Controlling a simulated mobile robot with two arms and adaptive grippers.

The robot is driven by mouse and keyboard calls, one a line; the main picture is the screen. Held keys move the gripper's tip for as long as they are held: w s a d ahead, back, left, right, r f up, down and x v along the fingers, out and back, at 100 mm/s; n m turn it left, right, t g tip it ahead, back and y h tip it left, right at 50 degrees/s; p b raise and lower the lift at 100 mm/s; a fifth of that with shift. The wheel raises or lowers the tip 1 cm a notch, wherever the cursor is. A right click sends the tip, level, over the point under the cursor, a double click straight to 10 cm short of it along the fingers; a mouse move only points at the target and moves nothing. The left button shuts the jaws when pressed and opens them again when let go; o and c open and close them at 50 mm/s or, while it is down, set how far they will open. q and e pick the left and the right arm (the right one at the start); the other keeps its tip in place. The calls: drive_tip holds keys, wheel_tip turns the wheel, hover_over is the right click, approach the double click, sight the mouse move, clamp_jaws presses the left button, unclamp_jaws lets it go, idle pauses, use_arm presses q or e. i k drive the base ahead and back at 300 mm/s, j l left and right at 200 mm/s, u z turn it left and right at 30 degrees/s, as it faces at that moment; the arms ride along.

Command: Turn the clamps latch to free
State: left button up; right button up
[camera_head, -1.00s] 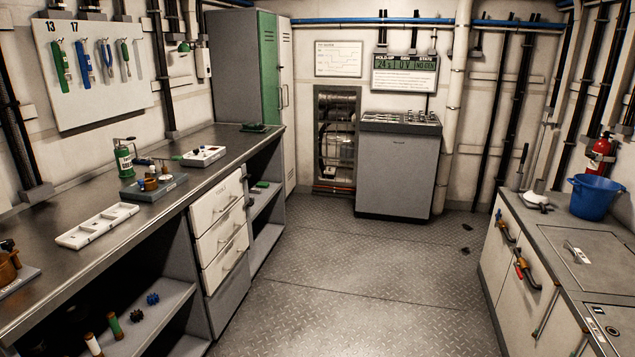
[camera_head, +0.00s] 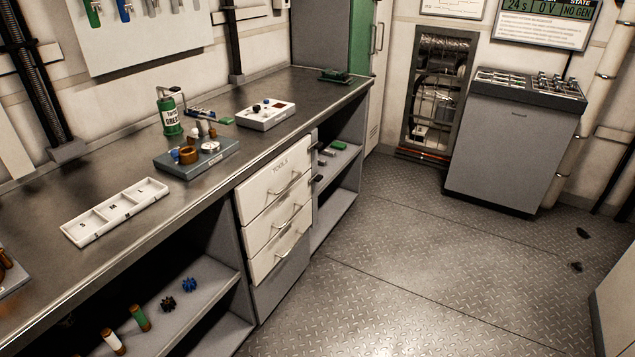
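I cannot pick out the clamps or their latch with certainty in the head view. A grey block (camera_head: 214,160) with a brass-coloured ring and a dial stands on the left bench. A white box (camera_head: 263,118) with small dark and red parts on top stands farther along the bench; its details are too small to tell. Neither of my grippers is in view.
The long metal bench (camera_head: 130,240) holds a white compartment tray (camera_head: 116,212) and a green grease can (camera_head: 170,112). White drawers (camera_head: 275,178) are shut below. A grey cabinet (camera_head: 512,150) stands at the back wall. The middle floor (camera_head: 420,270) is clear.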

sight(318, 177)
drive_tip(key=i+l+z, duration=0.1)
drive_tip(key=i+l, duration=0.7)
drive_tip(key=l, duration=0.1)
